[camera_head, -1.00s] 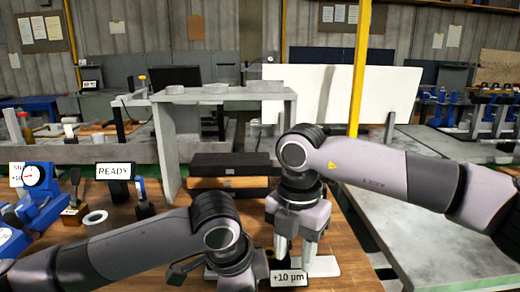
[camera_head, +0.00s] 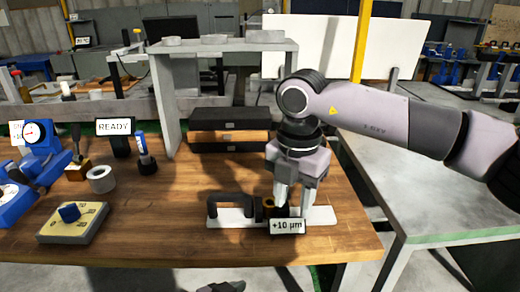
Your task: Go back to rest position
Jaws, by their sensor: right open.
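My right gripper (camera_head: 293,200) points straight down over the wooden bench (camera_head: 340,246), near its front edge. It is open. Its fingertips are just behind the +10 µm label (camera_head: 287,227), at a white plate (camera_head: 322,215) with a dark handled piece (camera_head: 229,198) and a small brass-coloured ring (camera_head: 268,202). The fingers partly hide these parts, and I cannot tell whether they touch them.
On the left of the bench are blue dial gauges (camera_head: 42,155), a beige box with a blue knob (camera_head: 73,222), a grey ring (camera_head: 101,179) and a READY sign (camera_head: 115,127). Dark boxes (camera_head: 228,119) stand behind. A grey table (camera_head: 420,190) is on the right.

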